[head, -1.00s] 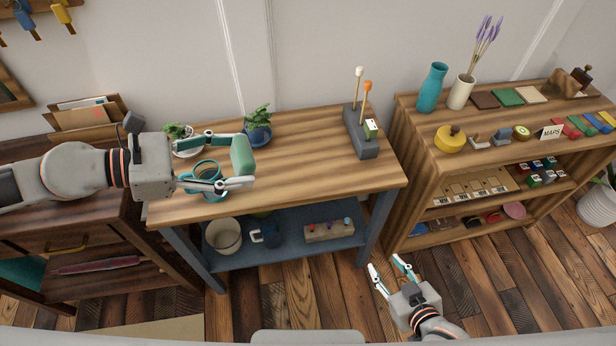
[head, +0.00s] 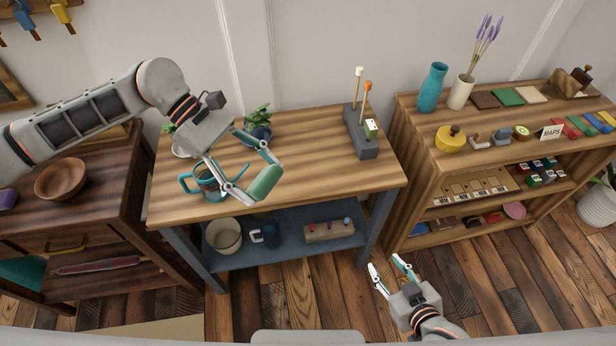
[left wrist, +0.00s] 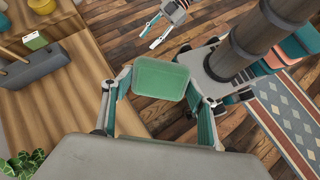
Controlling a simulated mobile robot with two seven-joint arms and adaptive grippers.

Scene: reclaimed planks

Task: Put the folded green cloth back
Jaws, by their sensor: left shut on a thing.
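The folded green cloth (head: 264,184) is a rounded, flat green bundle between the fingertips of my left gripper (head: 256,174). It is held up near the front edge of the wooden workbench (head: 310,165), beside the teal mug. In the left wrist view the cloth (left wrist: 160,80) is pinched between both fingers, with the floor beyond it. My right gripper (head: 384,262) is low in front of the workbench, with its fingers apart and nothing between them.
A teal mug (head: 207,182), a potted plant (head: 257,128) and a grey block with knobbed sticks (head: 361,140) stand on the workbench. Its middle is clear. A wooden bowl (head: 61,180) is on the left cabinet. A filled shelf unit (head: 420,165) stands right.

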